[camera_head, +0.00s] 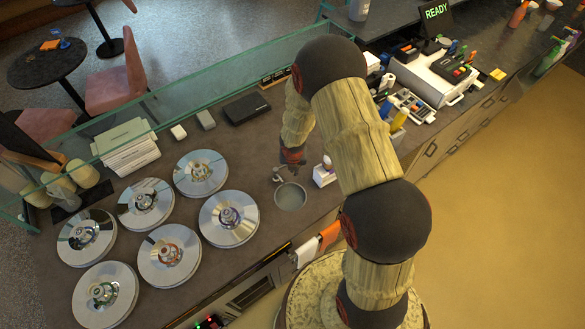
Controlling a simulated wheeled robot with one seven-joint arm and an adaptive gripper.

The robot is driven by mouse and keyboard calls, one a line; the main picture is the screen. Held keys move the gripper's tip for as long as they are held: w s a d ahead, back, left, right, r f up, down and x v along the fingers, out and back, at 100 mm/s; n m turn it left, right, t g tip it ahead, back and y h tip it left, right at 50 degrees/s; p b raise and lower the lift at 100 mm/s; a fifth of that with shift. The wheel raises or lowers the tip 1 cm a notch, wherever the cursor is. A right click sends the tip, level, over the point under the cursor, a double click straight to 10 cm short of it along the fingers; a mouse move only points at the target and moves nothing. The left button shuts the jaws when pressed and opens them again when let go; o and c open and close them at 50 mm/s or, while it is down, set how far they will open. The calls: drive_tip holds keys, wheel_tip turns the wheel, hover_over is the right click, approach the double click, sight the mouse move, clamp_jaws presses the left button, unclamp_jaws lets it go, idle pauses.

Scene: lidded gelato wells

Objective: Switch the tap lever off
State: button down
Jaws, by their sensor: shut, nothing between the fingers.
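The tap (279,175) is a small metal fixture at the back edge of a round sink well (290,196) set in the dark counter. Its lever is too small to make out, and I cannot tell its position. My gripper (292,160) is shut and empty, just above and to the right of the tap. I cannot tell whether it touches the tap. My arm comes in from the right and hides part of the counter behind it.
Several round metal gelato lids (229,218) cover the counter at left. A white holder (324,174) stands right of the sink. A glass guard (225,80) runs along the counter's back. A dark flat box (247,108) lies behind the tap. Cloths (306,252) hang at the front edge.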

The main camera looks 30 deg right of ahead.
drive_tip(key=shift+w+d+p, duration=0.15)
drive_tip(key=shift+w+p, duration=0.2)
idle(0.3)
idle(0.4)
